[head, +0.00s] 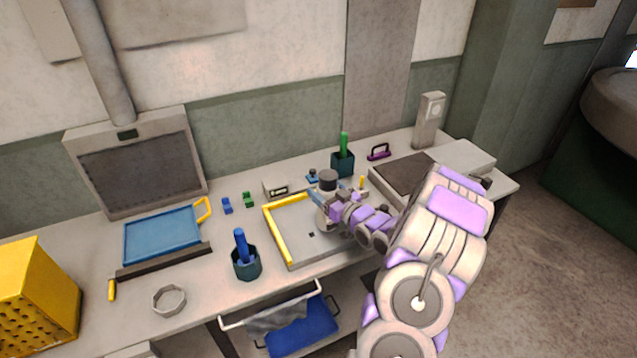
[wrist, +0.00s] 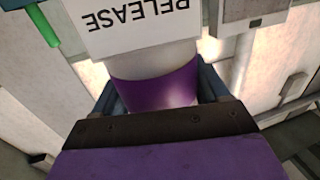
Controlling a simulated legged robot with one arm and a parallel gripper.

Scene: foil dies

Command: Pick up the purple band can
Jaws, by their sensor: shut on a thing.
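The purple band can shows in the wrist view as a pale cylinder with a wide purple band (wrist: 162,88), between the two dark blue fingers of my gripper. In the head view, a can with a dark top (head: 328,179) and pale body stands out at the back of the grey yellow-edged tray (head: 290,247). My gripper (head: 324,198) is shut around it there. My arm and gripper partly hide the can. I cannot tell whether its base touches the tray. A white RELEASE label (wrist: 135,22) appears upside down beyond the band in the wrist view.
A dark cup with a green handle (head: 343,160) stands close behind the can. A grey block (head: 275,189) is to its left. A cup with a blue handle (head: 244,262) stands left of the tray. A purple handle (head: 379,152) lies behind, to the right.

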